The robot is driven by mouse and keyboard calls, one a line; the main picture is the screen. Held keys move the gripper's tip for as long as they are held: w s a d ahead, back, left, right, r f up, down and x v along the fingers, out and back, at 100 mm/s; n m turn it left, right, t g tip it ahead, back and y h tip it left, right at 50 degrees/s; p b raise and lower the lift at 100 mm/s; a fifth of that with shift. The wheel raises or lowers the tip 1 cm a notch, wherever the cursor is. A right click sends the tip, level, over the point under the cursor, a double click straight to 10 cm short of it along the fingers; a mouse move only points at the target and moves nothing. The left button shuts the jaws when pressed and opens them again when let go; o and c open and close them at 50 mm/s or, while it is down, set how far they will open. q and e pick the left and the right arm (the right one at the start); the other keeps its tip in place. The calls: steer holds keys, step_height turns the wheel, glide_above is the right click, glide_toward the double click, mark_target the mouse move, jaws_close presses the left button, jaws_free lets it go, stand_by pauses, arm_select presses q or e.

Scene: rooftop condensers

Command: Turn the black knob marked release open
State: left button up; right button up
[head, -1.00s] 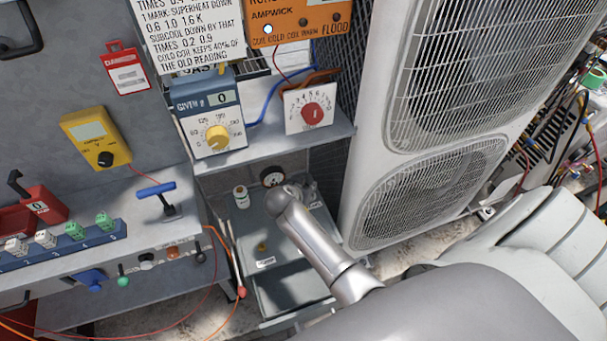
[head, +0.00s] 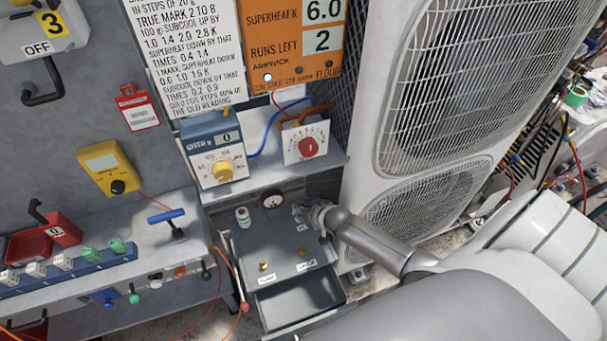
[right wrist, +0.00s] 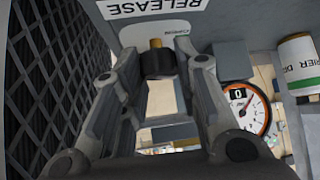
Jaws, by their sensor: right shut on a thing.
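A black knob (right wrist: 158,67) with a brass stem sits between the fingers of my right gripper (right wrist: 157,60) in the right wrist view. The label RELEASE (right wrist: 150,7) shows upside down above it. My right gripper (head: 308,212) is shut on the knob. In the head view it is at the back right of the grey panel (head: 285,235), where it hides the knob. My left gripper is not in view.
A round gauge (head: 273,200) and a white canister (head: 243,216) stand left of the gripper. Two brass fittings (head: 302,251) are on the panel's front part. A white condenser (head: 365,190) rises close on the right. A shelf (head: 265,178) overhangs behind.

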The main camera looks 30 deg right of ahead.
steer(key=shift+w+d+n+y+b, duration=0.2)
steer(key=shift+n+y+b, duration=0.25)
steer(key=shift+n+y, duration=0.55)
steer(key=shift+r+n, duration=0.1)
steer(key=shift+n, duration=0.3)
steer(key=o, duration=1)
steer(key=shift+s, duration=0.1)
steer(key=shift+s, duration=0.1)
steer(key=v, duration=1.1)
steer(key=shift+s+r, duration=0.15)
steer(key=shift+r, duration=0.15)
